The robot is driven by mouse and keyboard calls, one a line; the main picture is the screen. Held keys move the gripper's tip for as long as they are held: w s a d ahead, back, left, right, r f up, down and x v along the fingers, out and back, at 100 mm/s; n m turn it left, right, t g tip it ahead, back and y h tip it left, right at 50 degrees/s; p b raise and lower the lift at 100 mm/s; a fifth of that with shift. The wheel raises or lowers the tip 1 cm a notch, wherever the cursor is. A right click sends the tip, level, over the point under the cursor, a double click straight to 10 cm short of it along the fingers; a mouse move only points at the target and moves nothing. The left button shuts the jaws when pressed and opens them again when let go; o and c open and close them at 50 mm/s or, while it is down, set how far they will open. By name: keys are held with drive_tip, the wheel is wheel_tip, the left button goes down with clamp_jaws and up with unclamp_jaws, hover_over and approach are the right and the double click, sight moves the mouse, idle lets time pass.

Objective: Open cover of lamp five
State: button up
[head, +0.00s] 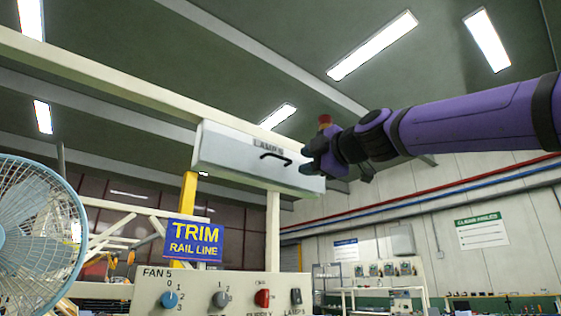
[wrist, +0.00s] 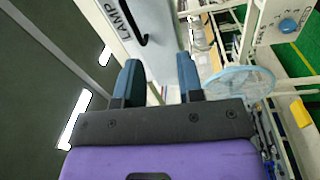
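The lamp housing (head: 228,153) is a long pale grey box marked LAMP 5, hung from the overhead frame. A black bar handle (head: 275,158) sits on its front face, and the cover looks closed. In the wrist view the lamp (wrist: 108,12) is at the top, with part of its black handle (wrist: 141,40). My gripper (head: 308,168) is by the right end of the lamp, just right of the handle. In the wrist view its two dark blue fingers (wrist: 160,75) stand apart with nothing between them. Whether a finger touches the lamp is unclear.
A blue fan (head: 35,235) stands at the left. Below the lamp is a control panel (head: 205,280) with knobs and switches. A blue TRIM RAIL LINE sign (head: 193,240) and a yellow post (head: 187,192) are under the lamp's left end. A cream beam (head: 110,75) runs above.

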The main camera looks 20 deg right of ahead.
sight(282, 157)
drive_tip(key=shift+n+t, duration=0.4)
drive_tip(key=shift+n, duration=0.2)
drive_tip(key=w+a+r, duration=0.1)
drive_tip(key=w, duration=0.2)
drive_tip(key=w+a+r, duration=0.1)
drive_tip(key=w+r, duration=0.1)
drive_tip(key=w, duration=0.2)
drive_tip(key=w+a+r, duration=0.1)
drive_tip(key=w+r, duration=0.1)
drive_tip(key=w, duration=0.1)
drive_tip(key=shift+w, duration=0.3)
clamp_jaws()
